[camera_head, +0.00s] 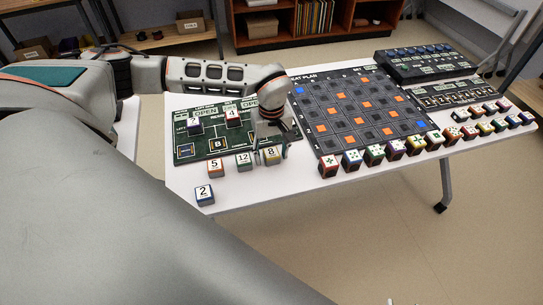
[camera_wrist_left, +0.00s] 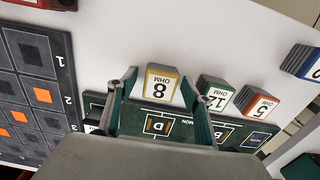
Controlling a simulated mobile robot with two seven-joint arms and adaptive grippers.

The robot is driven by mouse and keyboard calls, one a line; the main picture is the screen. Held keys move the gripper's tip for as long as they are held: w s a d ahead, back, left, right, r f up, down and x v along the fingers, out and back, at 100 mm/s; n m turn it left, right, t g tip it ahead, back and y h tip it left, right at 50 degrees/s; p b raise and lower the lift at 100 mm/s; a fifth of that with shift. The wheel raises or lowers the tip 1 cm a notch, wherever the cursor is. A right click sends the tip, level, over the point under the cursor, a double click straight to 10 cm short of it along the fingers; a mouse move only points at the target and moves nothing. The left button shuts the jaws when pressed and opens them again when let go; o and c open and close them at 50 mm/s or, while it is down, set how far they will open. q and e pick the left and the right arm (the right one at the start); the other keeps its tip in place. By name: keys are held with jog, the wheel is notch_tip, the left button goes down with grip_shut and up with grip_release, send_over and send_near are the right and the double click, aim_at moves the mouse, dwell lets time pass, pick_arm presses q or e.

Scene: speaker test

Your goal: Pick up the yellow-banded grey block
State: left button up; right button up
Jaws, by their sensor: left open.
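The yellow-banded grey block (camera_head: 271,155) has a white top marked 8 OHM and stands on the white table by the front edge of the green board. It also shows in the left wrist view (camera_wrist_left: 161,84), between the two fingertips. My left gripper (camera_head: 271,150) points down over the block, and it also shows in the wrist view (camera_wrist_left: 158,78). Its fingers are open, one on either side of the block, with a gap visible on each side. The gripper hides part of the green board. My right gripper is not in view.
The green board (camera_head: 208,151) lies behind. A dark grid board (camera_head: 340,150) and a row of colored blocks lie right.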

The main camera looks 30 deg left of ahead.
pick_arm(q)
jog(key=shift+c, duration=0.4)
jog(key=c, duration=1.1)
jog(key=shift+r, duration=0.1)
